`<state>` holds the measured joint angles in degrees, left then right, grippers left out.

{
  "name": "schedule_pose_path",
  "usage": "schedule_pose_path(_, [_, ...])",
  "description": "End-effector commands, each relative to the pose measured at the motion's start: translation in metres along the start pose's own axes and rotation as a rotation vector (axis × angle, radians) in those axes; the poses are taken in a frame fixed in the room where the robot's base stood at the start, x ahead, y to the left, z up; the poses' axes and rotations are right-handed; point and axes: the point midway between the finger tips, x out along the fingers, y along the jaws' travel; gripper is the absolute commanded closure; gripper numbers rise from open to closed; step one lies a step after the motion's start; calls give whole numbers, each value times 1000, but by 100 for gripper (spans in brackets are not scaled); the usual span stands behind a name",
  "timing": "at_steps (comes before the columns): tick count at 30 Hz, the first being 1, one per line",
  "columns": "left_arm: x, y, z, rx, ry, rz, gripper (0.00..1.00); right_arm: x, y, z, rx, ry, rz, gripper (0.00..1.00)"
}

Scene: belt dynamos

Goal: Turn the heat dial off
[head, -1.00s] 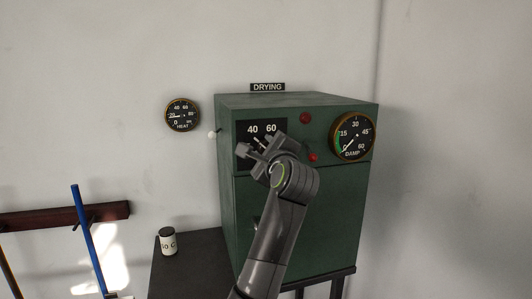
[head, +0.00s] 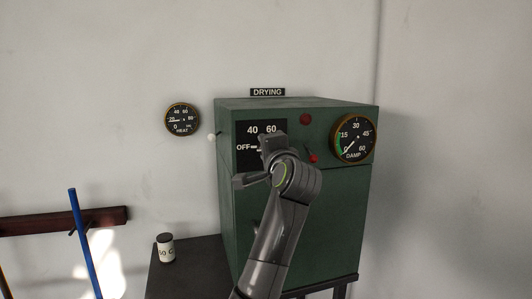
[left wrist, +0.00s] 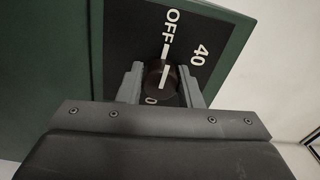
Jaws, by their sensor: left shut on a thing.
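The heat dial's round dark knob (left wrist: 155,85) sits on a black plate (left wrist: 215,30) marked OFF, 40 and more in the left wrist view. The knob's white pointer line is in line with the tick at OFF. My left gripper (left wrist: 160,72) is shut on the knob, one finger on each side. In the head view my left gripper (head: 258,160) covers the knob; the plate (head: 243,128) shows OFF, 40 and 60. My right gripper is not in view.
The plate is on a green drying cabinet (head: 300,215). A damp gauge (head: 354,138), red lamps (head: 305,118) and a wall heat gauge (head: 182,119) are around it.

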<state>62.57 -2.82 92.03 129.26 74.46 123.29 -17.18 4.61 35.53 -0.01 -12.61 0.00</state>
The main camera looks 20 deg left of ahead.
Motion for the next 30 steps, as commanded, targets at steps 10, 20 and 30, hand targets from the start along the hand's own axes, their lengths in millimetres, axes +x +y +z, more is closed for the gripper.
schedule_pose_path(10, [0, 1, 0, -35, -2, 2, 90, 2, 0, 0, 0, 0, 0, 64])
schedule_pose_path(20, [0, 2, 0, -34, -2, 2, 57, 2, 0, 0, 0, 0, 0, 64])
schedule_pose_path(30, [0, 1, 0, -34, -1, 1, 46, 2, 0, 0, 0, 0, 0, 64])
